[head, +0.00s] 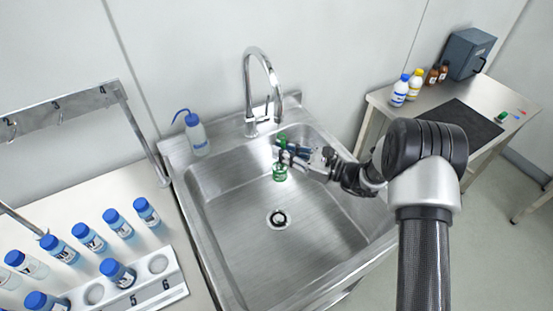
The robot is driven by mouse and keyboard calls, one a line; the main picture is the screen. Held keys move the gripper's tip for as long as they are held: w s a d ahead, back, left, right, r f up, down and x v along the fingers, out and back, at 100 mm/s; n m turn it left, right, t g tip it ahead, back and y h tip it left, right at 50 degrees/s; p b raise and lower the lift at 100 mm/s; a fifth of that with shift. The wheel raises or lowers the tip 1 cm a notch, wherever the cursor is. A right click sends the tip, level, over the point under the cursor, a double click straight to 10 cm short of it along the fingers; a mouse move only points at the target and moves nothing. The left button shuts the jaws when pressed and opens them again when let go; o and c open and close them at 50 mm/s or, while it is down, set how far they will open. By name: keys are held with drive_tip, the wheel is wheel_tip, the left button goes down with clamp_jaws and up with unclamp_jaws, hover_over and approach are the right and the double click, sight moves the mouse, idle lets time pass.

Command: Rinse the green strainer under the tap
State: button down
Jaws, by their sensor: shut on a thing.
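The green strainer (280,174) is in the head view, over the back right part of the steel sink (230,240). My gripper (283,153) is shut on it, and the fingers hide its middle. Green shows above and below the fingers. The chrome tap (260,75) stands at the sink's back edge, and its curved spout hangs close above and behind my gripper. I cannot tell from this view whether the strainer is right under the spout. I cannot make out any running water.
A wash bottle (196,135) stands on the sink's back left rim. A rack (172,285) with blue-capped bottles is on the left bench. A side table (480,150) on the right holds several bottles, a dark mat and a grey box. The basin around the drain (278,218) is clear.

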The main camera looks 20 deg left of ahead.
drive_tip(key=s+d+p, duration=0.2)
drive_tip(key=s+d, duration=0.2)
drive_tip(key=s, duration=0.1)
drive_tip(key=shift+s+d, duration=0.3)
drive_tip(key=shift+d, duration=0.1)
drive_tip(key=shift+r, duration=0.1)
idle(1.2)
drive_tip(key=s+d+r+p, duration=0.3)
drive_tip(key=r, duration=0.1)
drive_tip(key=shift+s+d+p, duration=0.15)
drive_tip(key=shift+s+p, duration=0.2)
drive_tip(key=shift+s, duration=0.05)
drive_tip(key=shift+d, duration=0.1)
idle(0.6)
